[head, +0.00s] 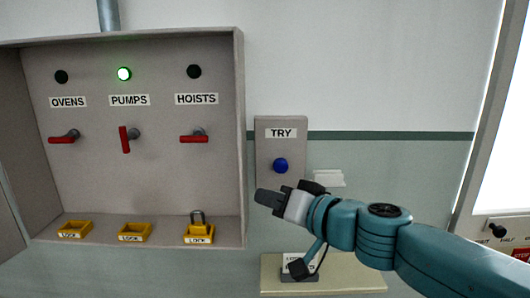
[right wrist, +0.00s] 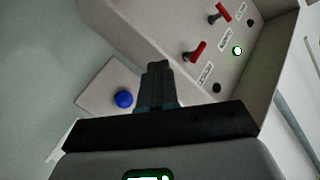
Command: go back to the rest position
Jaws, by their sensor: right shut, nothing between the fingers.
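My right gripper (head: 262,198) is in front of the wall, just below and left of the blue button (head: 280,166) on the TRY plate (head: 281,133). Its dark fingers are shut and empty, pointing left near the right edge of the grey switch box (head: 239,120). In the right wrist view the closed fingers (right wrist: 158,72) show between the blue button (right wrist: 123,98) and the box. My left gripper is not in view.
PUMPS has a lit green lamp (head: 124,74) and a vertical red handle (head: 125,140). The OVENS (head: 62,140) and HOISTS (head: 193,139) handles lie horizontal. A padlock (head: 197,216) stands at the right yellow holder. A pale shelf (head: 350,279) lies below my arm.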

